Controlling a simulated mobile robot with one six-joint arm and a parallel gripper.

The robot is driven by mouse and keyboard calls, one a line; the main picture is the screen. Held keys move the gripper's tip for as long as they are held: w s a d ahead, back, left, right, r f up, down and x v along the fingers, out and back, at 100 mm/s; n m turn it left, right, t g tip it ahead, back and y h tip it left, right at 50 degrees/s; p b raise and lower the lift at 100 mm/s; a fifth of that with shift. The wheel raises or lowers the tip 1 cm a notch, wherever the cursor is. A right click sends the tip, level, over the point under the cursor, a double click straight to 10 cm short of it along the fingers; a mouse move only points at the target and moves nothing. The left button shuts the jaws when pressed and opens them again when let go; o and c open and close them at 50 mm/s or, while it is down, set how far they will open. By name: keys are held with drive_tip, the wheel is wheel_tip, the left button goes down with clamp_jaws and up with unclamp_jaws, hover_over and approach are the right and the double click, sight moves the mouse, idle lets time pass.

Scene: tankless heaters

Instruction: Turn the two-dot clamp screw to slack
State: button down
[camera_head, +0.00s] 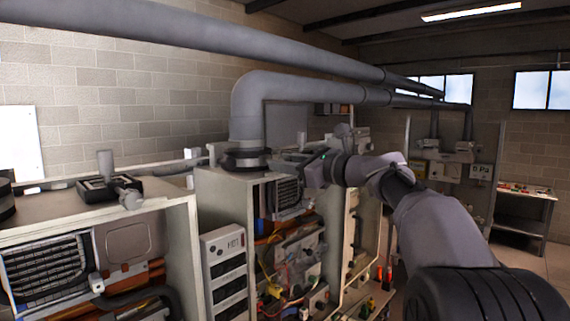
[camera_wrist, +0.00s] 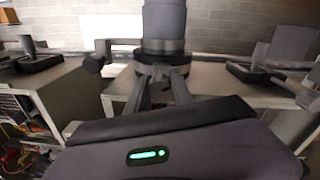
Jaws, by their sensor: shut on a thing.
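My gripper (camera_wrist: 161,76) reaches over the top of the middle heater cabinet (camera_head: 212,180), its two fingers up against the dark clamp collar (camera_wrist: 163,52) at the foot of a grey flue pipe (camera_wrist: 164,18). The fingers are close together and shut on a small part at the collar's near side, which I take to be the clamp screw. The fingers mostly hide it, and I cannot make out any dots. In the head view, the collar (camera_head: 246,159) sits on the cabinet top, with my gripper (camera_head: 288,160) just to its right.
An open heater cabinet (camera_head: 100,212) stands at the left, with a dark fitting (camera_head: 105,188) on top. Large grey overhead pipes (camera_head: 190,30) run above my arm. Open cabinet fronts show wires and hoses. A bench (camera_head: 525,195) stands at the far right.

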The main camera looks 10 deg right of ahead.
drive_tip(key=c, duration=1.4)
unclamp_jaws()
drive_tip(key=shift+a, duration=0.1)
drive_tip(key=b+v, duration=0.4)
drive_tip(key=v, duration=1.3)
drive_tip(key=shift+s+b, duration=0.2)
drive_tip(key=shift+b, duration=0.15)
